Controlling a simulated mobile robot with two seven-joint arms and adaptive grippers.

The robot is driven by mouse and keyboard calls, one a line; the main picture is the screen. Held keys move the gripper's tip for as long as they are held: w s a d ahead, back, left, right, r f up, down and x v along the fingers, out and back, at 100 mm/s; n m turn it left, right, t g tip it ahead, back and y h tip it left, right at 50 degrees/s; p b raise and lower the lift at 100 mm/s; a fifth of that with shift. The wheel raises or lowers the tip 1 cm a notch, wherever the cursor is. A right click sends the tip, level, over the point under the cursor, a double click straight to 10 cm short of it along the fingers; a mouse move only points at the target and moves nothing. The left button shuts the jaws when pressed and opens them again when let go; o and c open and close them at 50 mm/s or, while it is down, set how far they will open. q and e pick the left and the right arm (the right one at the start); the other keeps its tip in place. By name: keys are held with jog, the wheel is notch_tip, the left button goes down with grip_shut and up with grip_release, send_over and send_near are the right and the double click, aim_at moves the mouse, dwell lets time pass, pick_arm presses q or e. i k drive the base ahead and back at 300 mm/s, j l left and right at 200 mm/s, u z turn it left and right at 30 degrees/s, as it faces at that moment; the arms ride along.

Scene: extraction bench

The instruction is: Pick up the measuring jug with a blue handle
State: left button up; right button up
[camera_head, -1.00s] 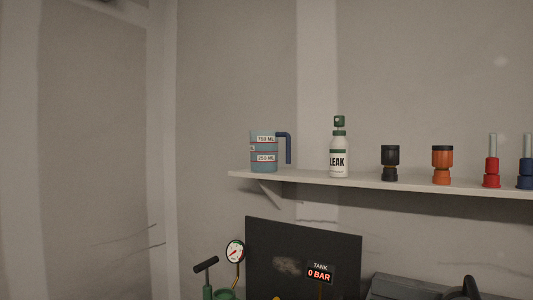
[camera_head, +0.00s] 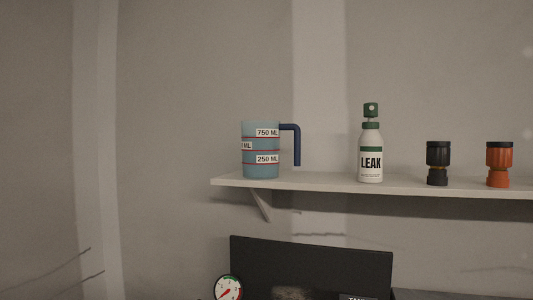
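The measuring jug (camera_head: 261,148) stands upright near the left end of the wall shelf (camera_head: 320,183). It is a teal cylinder with white labels reading 750 ML and 250 ML and thin red lines. Its dark blue handle (camera_head: 297,145) sticks out to the right. Nothing stands in front of the jug. Neither of my grippers shows in the head view.
On the same shelf, right of the jug, stand a white and green LEAK spray bottle (camera_head: 370,150), a black fitting (camera_head: 438,162) and an orange fitting (camera_head: 499,163). Below are a dark panel (camera_head: 310,262) and a round gauge (camera_head: 228,288). A bracket (camera_head: 260,205) supports the shelf.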

aim_at(261, 139)
jog(key=i+j+z, duration=0.15)
jog(key=j, duration=0.2)
jog(key=i+j+z, duration=0.15)
jog(key=j, duration=0.2)
jog(key=i+j+z, duration=0.1)
jog(key=j, duration=0.25)
jog(key=j+z, duration=0.15)
jog(key=j, duration=0.25)
jog(key=i, duration=0.05)
